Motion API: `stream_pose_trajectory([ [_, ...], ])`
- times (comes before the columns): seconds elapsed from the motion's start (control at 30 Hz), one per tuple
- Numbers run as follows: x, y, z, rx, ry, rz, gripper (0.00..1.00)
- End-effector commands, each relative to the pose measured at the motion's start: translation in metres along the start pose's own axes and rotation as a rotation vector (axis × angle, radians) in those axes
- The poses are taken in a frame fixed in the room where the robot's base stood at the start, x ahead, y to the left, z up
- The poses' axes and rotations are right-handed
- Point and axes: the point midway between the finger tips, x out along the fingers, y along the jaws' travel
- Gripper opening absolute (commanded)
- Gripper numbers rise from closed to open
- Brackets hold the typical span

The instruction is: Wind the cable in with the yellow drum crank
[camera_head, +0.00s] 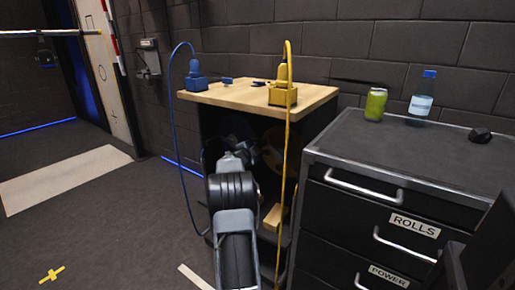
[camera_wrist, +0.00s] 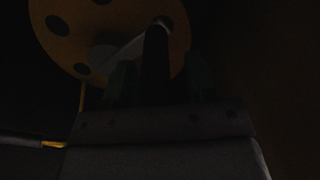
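The yellow drum (camera_wrist: 95,35) fills the upper left of the dark wrist view, a disc with round holes. Its pale crank arm (camera_wrist: 140,42) runs to a dark upright handle (camera_wrist: 156,65). My gripper (camera_wrist: 160,82) has its dim fingers on both sides of the handle, seemingly with gaps; contact is hard to judge. In the head view the drum (camera_head: 271,154) shows partly in the shadow under the wooden bench top, behind my arm. The yellow cable (camera_head: 287,170) loops from a yellow block (camera_head: 283,95) on the bench and hangs down the front.
A blue cable (camera_head: 176,130) hangs at the bench's left from a blue block (camera_head: 196,83). The wooden bench top (camera_head: 235,93) lies above my arm. A drawer cabinet (camera_head: 400,155) stands close on the right, with a can (camera_head: 376,104) and bottle (camera_head: 421,104). Floor is free at left.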

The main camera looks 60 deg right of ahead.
Motion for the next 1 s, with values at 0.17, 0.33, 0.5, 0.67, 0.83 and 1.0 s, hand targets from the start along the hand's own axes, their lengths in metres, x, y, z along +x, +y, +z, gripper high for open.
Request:
stream_pose_trajectory([
  [0.17,-0.001,0.002,0.002,-0.001,-0.003,0.002,0.53],
  [0.33,-0.007,0.001,0.003,-0.002,-0.006,0.004,0.53],
  [0.5,-0.032,0.000,0.002,-0.004,-0.007,0.003,0.53],
  [0.67,-0.067,-0.001,0.002,-0.003,-0.007,0.002,0.53],
  [0.83,-0.099,-0.001,0.001,-0.001,-0.006,0.002,0.53],
  [1.0,-0.123,0.000,0.001,-0.001,-0.005,0.001,0.53],
])
